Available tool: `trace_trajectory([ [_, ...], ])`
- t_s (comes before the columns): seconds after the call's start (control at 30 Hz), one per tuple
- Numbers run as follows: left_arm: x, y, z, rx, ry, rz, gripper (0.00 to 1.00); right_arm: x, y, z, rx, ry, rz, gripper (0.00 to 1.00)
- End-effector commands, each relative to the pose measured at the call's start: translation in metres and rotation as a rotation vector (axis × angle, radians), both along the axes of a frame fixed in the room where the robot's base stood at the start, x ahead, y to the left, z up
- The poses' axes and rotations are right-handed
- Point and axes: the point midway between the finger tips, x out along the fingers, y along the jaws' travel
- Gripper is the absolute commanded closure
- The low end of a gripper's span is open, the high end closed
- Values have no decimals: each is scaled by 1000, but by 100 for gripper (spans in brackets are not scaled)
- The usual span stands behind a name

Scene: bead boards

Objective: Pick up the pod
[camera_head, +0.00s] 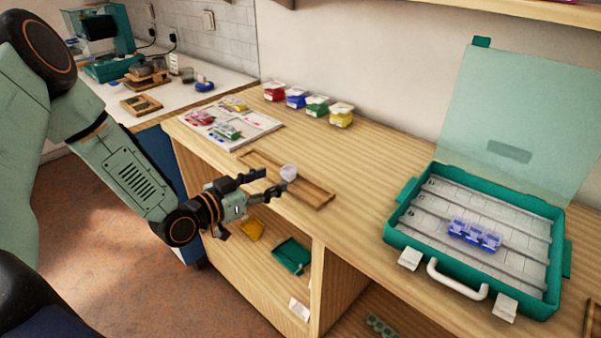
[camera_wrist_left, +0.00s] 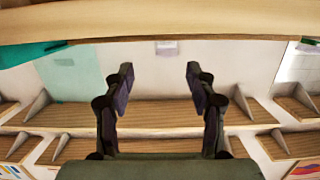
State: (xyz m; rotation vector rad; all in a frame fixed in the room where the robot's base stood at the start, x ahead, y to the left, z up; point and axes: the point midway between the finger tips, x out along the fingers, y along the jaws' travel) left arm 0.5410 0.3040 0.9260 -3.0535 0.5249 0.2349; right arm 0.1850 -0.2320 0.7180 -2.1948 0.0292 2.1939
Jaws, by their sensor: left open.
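A small pale, rounded piece, which looks like the pod (camera_head: 289,172), shows at the wooden tray (camera_head: 318,197) on the counter. My left gripper (camera_head: 272,181) is open, with its fingers just left of and below the pale piece in the head view. No contact is clear, and I cannot tell the gap in depth. In the left wrist view the open fingers (camera_wrist_left: 160,72) have nothing between them. A small pale block (camera_wrist_left: 167,47) shows beyond them; I cannot tell whether it is the same piece. My right gripper is not in view.
An open green case (camera_head: 398,240) at the right holds blue clear-topped containers (camera_head: 474,235). Red (camera_head: 274,91), blue (camera_head: 297,97), green (camera_head: 317,106) and yellow (camera_head: 341,115) boxes line the wall. Bare counter lies between tray and case.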

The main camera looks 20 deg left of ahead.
Motion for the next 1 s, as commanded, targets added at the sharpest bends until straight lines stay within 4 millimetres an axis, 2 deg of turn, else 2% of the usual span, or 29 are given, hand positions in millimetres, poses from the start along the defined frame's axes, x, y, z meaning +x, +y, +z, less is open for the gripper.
trace_trajectory([
  [0.47, 26, -6, -6, -1, -3, 7, 43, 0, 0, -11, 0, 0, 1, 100],
  [0.8, 67, -18, -12, 0, -2, 4, 43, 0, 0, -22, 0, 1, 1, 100],
  [1.0, 72, -20, -11, -3, -2, 6, 43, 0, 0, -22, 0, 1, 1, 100],
])
